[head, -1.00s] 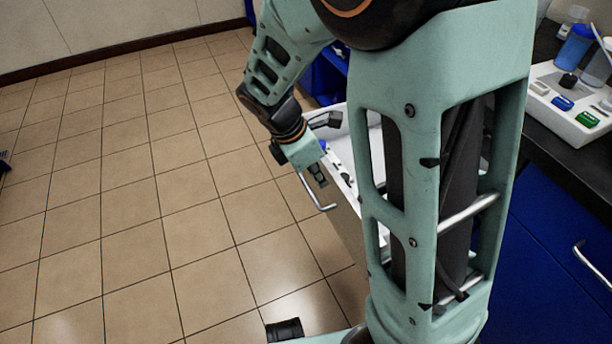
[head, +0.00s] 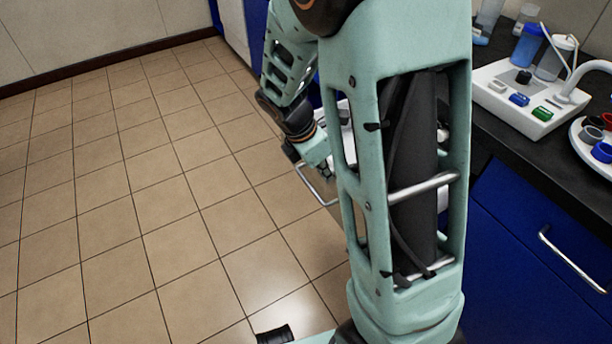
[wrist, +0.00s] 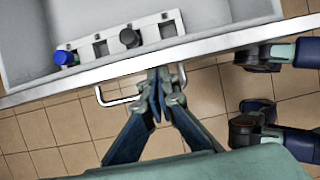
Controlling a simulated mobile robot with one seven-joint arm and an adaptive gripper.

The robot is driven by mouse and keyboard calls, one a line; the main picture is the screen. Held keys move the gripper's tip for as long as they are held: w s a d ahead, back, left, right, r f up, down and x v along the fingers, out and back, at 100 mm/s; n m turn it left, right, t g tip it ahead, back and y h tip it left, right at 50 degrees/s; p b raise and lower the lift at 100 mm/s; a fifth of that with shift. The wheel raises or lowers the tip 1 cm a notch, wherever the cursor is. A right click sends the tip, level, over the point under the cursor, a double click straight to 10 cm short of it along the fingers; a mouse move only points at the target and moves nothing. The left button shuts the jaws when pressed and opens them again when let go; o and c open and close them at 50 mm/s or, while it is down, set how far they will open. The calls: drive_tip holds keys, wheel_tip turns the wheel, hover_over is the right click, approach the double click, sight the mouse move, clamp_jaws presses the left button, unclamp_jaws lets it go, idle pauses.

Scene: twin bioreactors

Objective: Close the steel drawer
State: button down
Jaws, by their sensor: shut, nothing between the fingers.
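The steel drawer (wrist: 215,45) stands open in the wrist view, with its bar handle (wrist: 104,99) on the front. The handle (head: 313,187) also shows in the head view, left of my arm column, which hides most of the drawer. My gripper (wrist: 160,76) is shut and empty. Its fingertips are at the drawer's front edge, by the handle; I cannot tell whether they touch it. In the head view my gripper (head: 322,172) is small and partly hidden.
Inside the drawer a white rack (wrist: 115,40) holds a blue-capped item (wrist: 64,57) and a dark knob-like item (wrist: 130,38). A blue cabinet (head: 530,230) and dark counter (head: 520,140) with a white device (head: 515,100) stand right. Tiled floor (head: 130,200) is free at left.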

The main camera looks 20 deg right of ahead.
drive_tip(key=w+d+p, duration=0.3)
drive_tip(key=d+p, duration=0.2)
drive_tip(key=d, duration=0.7)
drive_tip(key=w+d+p, duration=0.3)
drive_tip(key=d+p, duration=0.2)
drive_tip(key=d, duration=0.7)
drive_tip(key=shift+w+d, duration=0.25)
drive_tip(key=shift+w, duration=0.05)
drive_tip(key=shift+a, duration=0.1)
